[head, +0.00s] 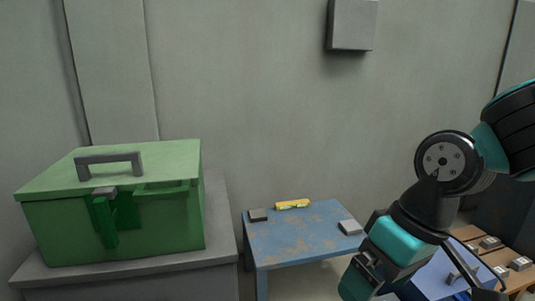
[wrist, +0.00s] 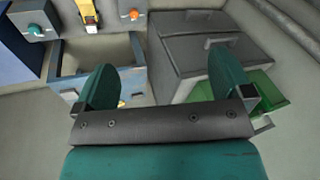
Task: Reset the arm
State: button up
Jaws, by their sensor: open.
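My gripper (wrist: 162,84) shows in the wrist view with its two teal fingers spread wide apart. Nothing is between the fingers. My arm (head: 445,165) reaches in from the right side of the head view and bends down toward the bottom edge. In that view I cannot make out the fingertips clearly.
A green box (head: 150,220) with a grey handle stands on a grey cabinet (head: 215,225) at left. A worn blue table (head: 292,238) bears a yellow item (head: 292,204), a dark block (head: 258,215) and a grey block (head: 350,227). A grey wall box (head: 352,25) hangs above.

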jog(key=s+r+n+p, duration=0.1)
jog(key=s+r, duration=0.3)
jog(key=s, duration=0.4)
notch_tip(320, 180, up, 38)
jog(key=p, duration=3.8)
jog(key=shift+w, duration=0.15)
jog(key=shift+f, duration=0.15)
